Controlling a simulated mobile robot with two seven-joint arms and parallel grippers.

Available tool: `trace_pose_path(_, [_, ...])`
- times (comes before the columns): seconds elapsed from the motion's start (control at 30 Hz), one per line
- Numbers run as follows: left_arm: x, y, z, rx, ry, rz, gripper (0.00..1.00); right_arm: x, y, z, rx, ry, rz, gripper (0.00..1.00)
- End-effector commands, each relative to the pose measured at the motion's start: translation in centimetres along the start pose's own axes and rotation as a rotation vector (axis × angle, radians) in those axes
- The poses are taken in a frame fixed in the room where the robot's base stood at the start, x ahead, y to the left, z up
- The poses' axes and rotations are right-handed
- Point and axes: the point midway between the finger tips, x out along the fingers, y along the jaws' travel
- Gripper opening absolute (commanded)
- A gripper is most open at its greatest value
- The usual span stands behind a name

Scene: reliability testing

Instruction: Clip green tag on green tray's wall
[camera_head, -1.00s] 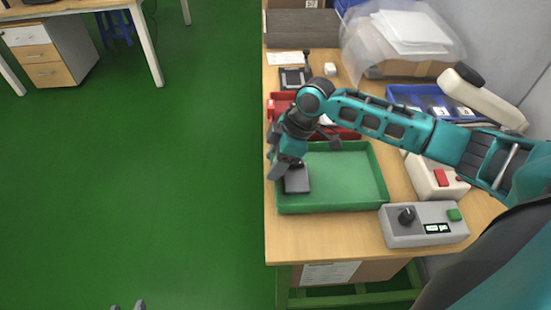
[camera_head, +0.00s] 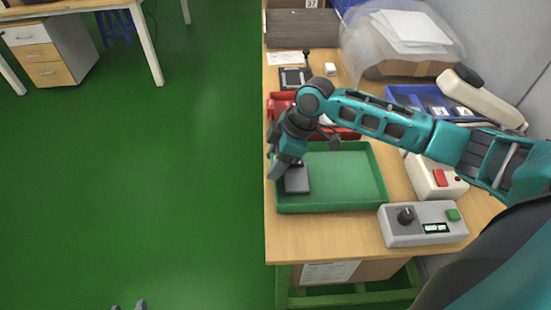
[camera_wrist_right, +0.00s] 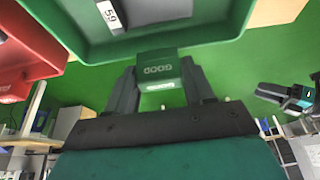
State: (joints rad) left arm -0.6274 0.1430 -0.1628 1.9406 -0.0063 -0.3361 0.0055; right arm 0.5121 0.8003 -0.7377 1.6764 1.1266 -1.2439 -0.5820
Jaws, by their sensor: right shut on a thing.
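The head view hides the tag behind the gripper.
A dark device (camera_head: 297,180) lies in the green tray's left part; its label reads 59 in the wrist view. A red tray (camera_head: 281,99) adjoins behind. A grey control box (camera_head: 422,236) stands at front right. Open green floor (camera_head: 180,190) lies left of the table.

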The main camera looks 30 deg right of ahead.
Motion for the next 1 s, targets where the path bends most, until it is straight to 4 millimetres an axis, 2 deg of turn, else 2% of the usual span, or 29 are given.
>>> trace_pose_path(0.7, [0.14, 0.01, 0.20, 0.000, 0.000, 0.000, 0.43, 0.85, -0.03, 0.35, 0.000, 0.000, -0.001, 0.23])
trace_pose_path(0.73, [0.13, 0.01, 0.19, 0.000, 0.000, 0.000, 0.43, 0.83, -0.02, 0.33, 0.000, 0.000, -0.001, 0.54])
trace_pose_path(1.0, [0.15, 0.00, 0.14, 0.000, 0.001, 0.000, 0.43, 0.82, -0.03, 0.33, 0.000, 0.000, -0.001, 0.80])
